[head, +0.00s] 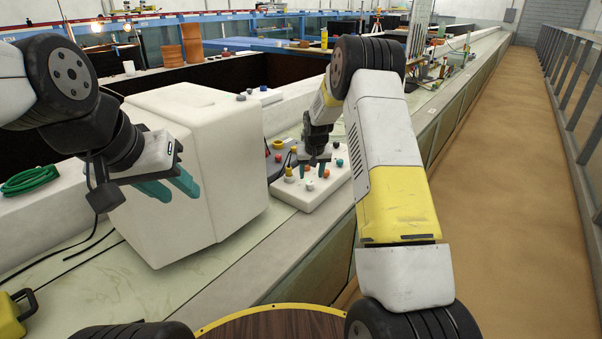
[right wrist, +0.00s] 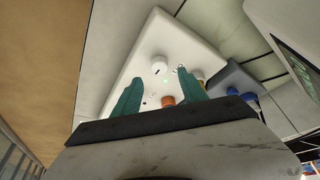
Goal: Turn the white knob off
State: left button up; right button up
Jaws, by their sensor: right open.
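The white control box (head: 325,192) lies on the ledge and carries several coloured knobs. The white knob (head: 310,186) is near its front edge; in the right wrist view the white knob (right wrist: 160,68) shows just beyond the fingertips, with a dark mark on it. My right gripper (head: 314,168) is open above the box, its teal fingers apart and pointing down at the panel. In the right wrist view the gripper (right wrist: 159,79) is empty, and no finger visibly touches the white knob. My left gripper (head: 170,188) is open and empty in front of the large white housing.
An orange knob (right wrist: 168,101) sits between the right fingers' bases in the wrist view. The large white housing (head: 200,160) blocks room left of the box. A green cable coil (head: 30,180) lies far left.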

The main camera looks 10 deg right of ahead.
aim_at(310, 183)
jog(key=x, duration=0.5)
jog(key=shift+f, duration=0.3)
grip_shut()
